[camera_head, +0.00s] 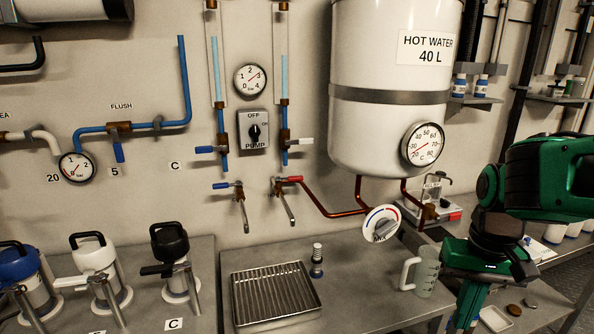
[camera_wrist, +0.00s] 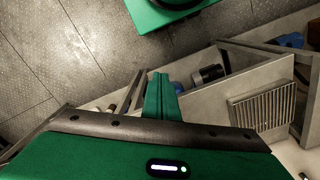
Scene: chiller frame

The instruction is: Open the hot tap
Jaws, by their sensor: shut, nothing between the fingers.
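The hot tap has a red lever (camera_head: 289,179) on a brass body and a spout hanging down. It sits on the wall at the end of a copper pipe from the hot water tank (camera_head: 392,80). The lever lies roughly level, along the pipe line. A cold tap with a blue lever (camera_head: 222,186) is to its left. My gripper is low at the right in the head view, well away from the hot tap. In the wrist view its green fingers (camera_wrist: 160,85) are together and empty. The hot tap cannot be made out in the wrist view.
A drip tray (camera_head: 275,294) lies on the bench below the taps. A mixer dial (camera_head: 381,224) sits on the copper pipes, right of the hot tap. The space before the taps is clear.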

